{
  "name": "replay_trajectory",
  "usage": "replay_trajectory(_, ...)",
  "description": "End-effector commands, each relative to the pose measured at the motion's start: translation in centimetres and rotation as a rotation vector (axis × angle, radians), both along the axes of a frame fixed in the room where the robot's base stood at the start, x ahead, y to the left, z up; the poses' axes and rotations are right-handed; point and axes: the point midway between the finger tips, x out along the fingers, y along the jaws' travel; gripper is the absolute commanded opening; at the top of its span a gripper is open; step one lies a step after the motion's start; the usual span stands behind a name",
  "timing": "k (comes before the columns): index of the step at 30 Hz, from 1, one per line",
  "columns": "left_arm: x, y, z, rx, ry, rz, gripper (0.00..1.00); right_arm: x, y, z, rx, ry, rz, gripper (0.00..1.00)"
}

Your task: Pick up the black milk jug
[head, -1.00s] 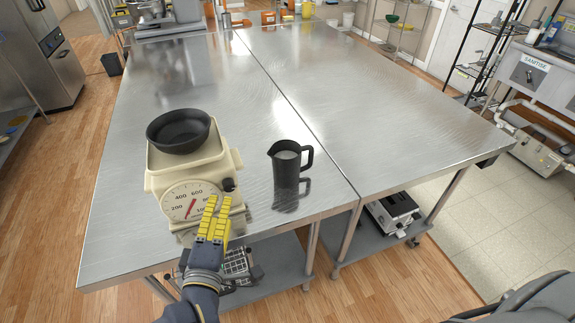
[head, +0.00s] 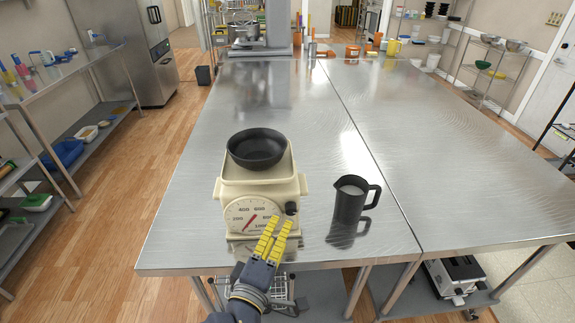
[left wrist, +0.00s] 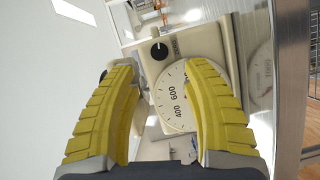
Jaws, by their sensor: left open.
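The black milk jug (head: 349,201) stands upright on the steel table, right of the cream scale, with its handle to the right and something pale inside. My left gripper (head: 281,224), with yellow fingers, is in front of the scale's lower right corner, left of the jug and apart from it. In the left wrist view the yellow fingers (left wrist: 165,100) are spread apart with nothing between them, and the scale dial shows beyond. The jug is not visible in the left wrist view. My right gripper is not in view.
The cream scale (head: 262,190) carries a black bowl (head: 257,148) close to my left gripper. The steel table (head: 290,110) is clear behind the scale and jug. Its front edge lies near the gripper. Orange and yellow containers (head: 392,47) stand at the far end.

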Motion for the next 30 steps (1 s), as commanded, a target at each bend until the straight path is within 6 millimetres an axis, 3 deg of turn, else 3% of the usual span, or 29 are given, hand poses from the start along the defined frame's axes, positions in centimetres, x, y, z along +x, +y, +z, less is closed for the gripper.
replay_trajectory(12,0.0,0.0,0.0,0.0,0.0,0.0,0.47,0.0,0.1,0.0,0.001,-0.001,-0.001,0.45)
replay_trajectory(18,0.0,0.0,0.0,0.0,0.0,0.0,0.47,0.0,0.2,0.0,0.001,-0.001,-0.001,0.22)
replay_trajectory(26,0.0,0.0,0.1,-0.001,-0.005,0.001,0.47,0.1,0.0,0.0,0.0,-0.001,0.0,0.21)
replay_trajectory(30,0.1,0.2,1.8,-0.021,-0.08,0.011,0.47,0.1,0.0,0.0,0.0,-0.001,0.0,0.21)
